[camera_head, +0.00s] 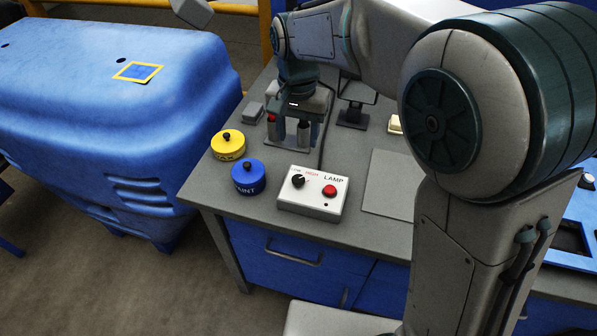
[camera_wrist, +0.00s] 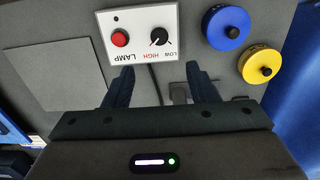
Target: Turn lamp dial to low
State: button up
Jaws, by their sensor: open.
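The lamp box (camera_head: 313,192) is a white control box on the bench, labelled LAMP, with LOW and HIGH marks. Its black dial (camera_head: 298,181) sits beside a red button (camera_head: 330,190). In the wrist view the dial (camera_wrist: 160,37) shows upside down, and its white pointer seems to face the HIGH mark. My gripper (camera_head: 290,134) is behind the box in the head view, pointing down. In the wrist view its two fingers (camera_wrist: 161,80) are spread apart, with nothing between them and the dial beyond their tips. It is apart from the box.
A blue lidded pot (camera_head: 248,177) and a yellow one (camera_head: 228,145) stand left of the box. A flat grey plate (camera_head: 395,183) lies to its right. A dark stand (camera_head: 353,112) is behind. The bench's front edge is close to the box.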

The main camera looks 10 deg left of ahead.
aim_at(298, 178)
notch_tip(298, 178, down, 14)
jog(key=shift+r+p, duration=0.25)
jog(key=shift+p, duration=0.4)
jog(key=shift+c, duration=0.3)
jog(key=c, duration=0.9)
